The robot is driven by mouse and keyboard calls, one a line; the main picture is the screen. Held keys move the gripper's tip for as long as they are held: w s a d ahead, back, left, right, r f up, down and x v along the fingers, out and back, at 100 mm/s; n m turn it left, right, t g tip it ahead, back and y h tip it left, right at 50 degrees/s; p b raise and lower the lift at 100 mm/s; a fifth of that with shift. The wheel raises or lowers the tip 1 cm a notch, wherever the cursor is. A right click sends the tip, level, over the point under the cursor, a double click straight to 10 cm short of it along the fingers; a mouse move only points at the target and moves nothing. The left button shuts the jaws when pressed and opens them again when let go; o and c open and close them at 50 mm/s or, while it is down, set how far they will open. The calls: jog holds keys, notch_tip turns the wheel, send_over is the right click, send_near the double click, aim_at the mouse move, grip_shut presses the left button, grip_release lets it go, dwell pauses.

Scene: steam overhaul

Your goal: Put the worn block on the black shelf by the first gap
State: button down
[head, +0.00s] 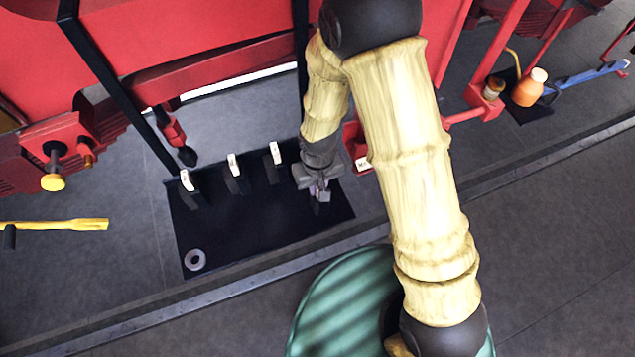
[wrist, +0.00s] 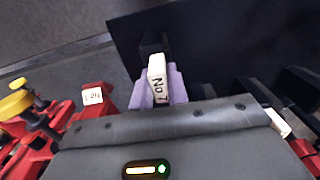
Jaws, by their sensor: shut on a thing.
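The black shelf (head: 262,228) lies low in front of the red engine in the head view; its dark surface fills the upper right of the wrist view (wrist: 225,40). My gripper (head: 319,190) is low over its right end. In the wrist view its lavender fingertips (wrist: 158,88) are shut on both sides of a dark block with a white label (wrist: 157,78) reading "No" and a digit, 1 or 7. The block's lower part is hidden, so I cannot tell if it touches the shelf. Wear on it does not show.
Several upright black pieces with white tops (head: 235,166) stand along the shelf's back edge. A grey ring (head: 195,260) lies at its front left. A red part with a white label (wrist: 92,97) is beside my gripper. A rail (head: 250,268) runs in front.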

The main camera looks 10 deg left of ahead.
jog(key=shift+f, duration=0.15)
jog(key=c, duration=1.4)
grip_release()
jog(key=shift+o, duration=0.2)
notch_tip(320, 180, up, 12)
jog(key=b, duration=0.3)
jog(key=shift+r, duration=0.2)
